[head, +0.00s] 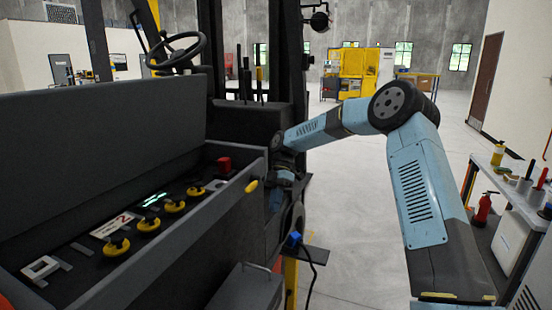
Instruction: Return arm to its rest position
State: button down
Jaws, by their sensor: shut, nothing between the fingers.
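My blue and black arm rises from the lower right to a raised elbow, then reaches left and down beside a dark forklift (120,120). Its wrist dips behind the right end of the forklift's control panel (100,235). My gripper's fingers are hidden there, and I cannot make out anything held. I cannot make out a copper tube in this view.
The panel has yellow knobs and a red button (224,165). A blue plug-like part (293,239) with a black cable is near the wrist. A workbench (515,205) with bottles and a red extinguisher (483,209) stand right. Open floor (350,200) lies between.

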jog(key=s+d+r+m+t+h, duration=0.1)
jog(key=s+d+r+m+t, duration=0.2)
jog(key=s+d+r+m, duration=0.45)
jog(key=s+d+r+m+t+h, duration=0.2)
jog(key=s+d+r+m+t, duration=0.3)
jog(key=s+r, duration=0.45)
jog(key=s+d+r+m+t, duration=0.1)
jog(key=s+d+m, duration=0.2)
jog(key=s, duration=0.3)
jog(key=s+d+r+m+t, duration=0.1)
jog(key=s+d+m+t, duration=0.1)
jog(key=s+d+m, duration=0.2)
jog(key=s+d+r+m+t, duration=0.1)
jog(key=s+d+m+t, duration=0.1)
jog(key=s+d+m, duration=0.2)
jog(key=s+m, duration=0.3)
jog(key=s, duration=0.2)
jog(key=shift+s+d+y, duration=0.15)
jog(key=shift+s+y, duration=0.1)
jog(key=shift+y, duration=0.15)
